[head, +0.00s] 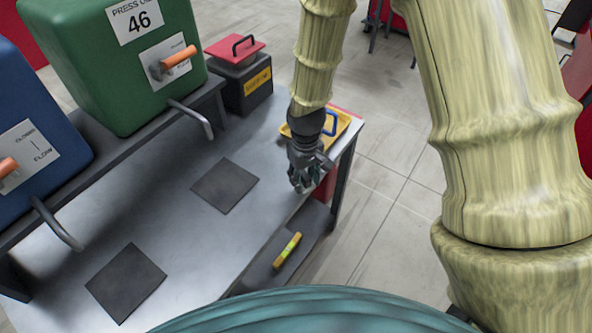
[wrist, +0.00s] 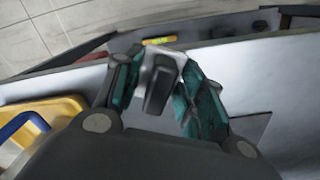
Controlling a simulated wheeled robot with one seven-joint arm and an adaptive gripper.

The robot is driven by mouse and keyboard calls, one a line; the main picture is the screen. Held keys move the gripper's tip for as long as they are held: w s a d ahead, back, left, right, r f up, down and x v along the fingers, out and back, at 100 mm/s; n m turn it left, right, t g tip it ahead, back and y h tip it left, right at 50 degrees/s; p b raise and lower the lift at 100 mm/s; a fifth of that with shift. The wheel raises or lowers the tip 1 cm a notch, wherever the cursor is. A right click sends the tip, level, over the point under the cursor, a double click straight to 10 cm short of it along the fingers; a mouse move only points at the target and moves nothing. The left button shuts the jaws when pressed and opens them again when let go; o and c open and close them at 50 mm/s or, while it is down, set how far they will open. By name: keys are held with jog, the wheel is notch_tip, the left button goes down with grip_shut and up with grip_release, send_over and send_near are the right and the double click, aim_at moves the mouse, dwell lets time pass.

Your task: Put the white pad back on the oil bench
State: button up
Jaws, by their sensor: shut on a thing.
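My gripper (head: 301,186) is above the right part of the grey metal oil bench (head: 190,235), close to its right edge. In the wrist view my teal fingers (wrist: 160,92) are shut on a small white piece with a dark grey grip, which I take for the white pad (wrist: 149,64). The fingers hide part of it. In the head view the pad is hidden by my gripper. I cannot tell whether it touches the bench top.
Two dark square mats (head: 225,185) (head: 126,283) lie on the bench. Green (head: 130,75) and blue (head: 35,130) oil tanks stand behind on a raised shelf. A yellow tray (head: 345,121) with a blue handle is beyond my gripper. A yellow item (head: 287,250) lies on a lower shelf.

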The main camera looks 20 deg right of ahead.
jog(key=shift+s+d+r+n+b, duration=1.1)
jog(key=shift+s+d+n+b, duration=1.15)
jog(key=shift+s+b, duration=1.65)
jog(key=shift+n, duration=0.35)
jog(key=w+a+p, duration=0.1)
jog(key=w, duration=0.4)
jog(key=w+a+f+p, duration=0.1)
jog(key=w, duration=0.4)
jog(key=w+a, duration=0.2)
jog(key=w, duration=0.3)
jog(key=shift+w+f+p, duration=0.2)
jog(key=shift+f+p, duration=0.05)
jog(key=shift+p, duration=0.15)
jog(key=shift+f+p, duration=0.35)
jog(key=shift+f, duration=1.4)
jog(key=shift+f, duration=0.15)
jog(key=o, duration=1)
